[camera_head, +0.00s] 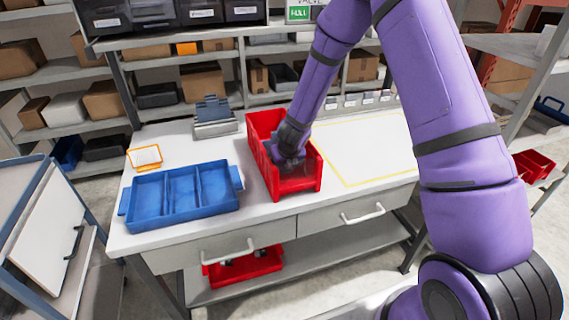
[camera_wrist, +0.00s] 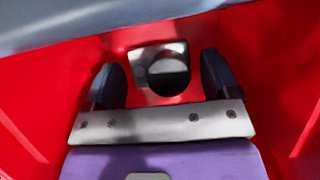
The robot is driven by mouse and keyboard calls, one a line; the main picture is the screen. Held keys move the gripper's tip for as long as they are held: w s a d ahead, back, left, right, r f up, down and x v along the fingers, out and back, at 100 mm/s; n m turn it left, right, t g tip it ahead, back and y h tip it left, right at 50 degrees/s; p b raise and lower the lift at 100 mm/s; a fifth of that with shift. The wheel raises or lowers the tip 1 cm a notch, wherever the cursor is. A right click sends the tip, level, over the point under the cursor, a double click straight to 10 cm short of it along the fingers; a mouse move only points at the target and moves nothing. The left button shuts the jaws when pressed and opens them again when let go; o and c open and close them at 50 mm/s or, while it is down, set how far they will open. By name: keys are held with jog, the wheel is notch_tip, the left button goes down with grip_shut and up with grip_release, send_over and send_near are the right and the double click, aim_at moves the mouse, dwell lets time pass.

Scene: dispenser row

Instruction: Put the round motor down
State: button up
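The motor (camera_wrist: 168,75) shows in the wrist view as a grey squarish plate with a dark round part. It lies inside the red bin (camera_head: 309,184), whose red walls (camera_wrist: 40,110) fill the wrist view. My gripper (camera_wrist: 160,78) reaches down into the bin. Its two dark fingers are spread, one on each side of the motor, with a visible gap on both sides. In the head view my gripper (camera_head: 289,160) hides the motor, and the bin's walls cover the fingertips.
A blue tray (camera_head: 184,222) with three compartments stands left of the bin. A yellow-outlined area (camera_head: 365,150) on the white bench lies clear to the right. An orange-framed card (camera_head: 145,157) and a grey stand (camera_head: 213,128) are behind the tray.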

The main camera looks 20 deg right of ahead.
jog(key=shift+o, duration=0.3)
jog(key=shift+r, duration=0.1)
jog(key=v, duration=1.2)
dwell(0.4)
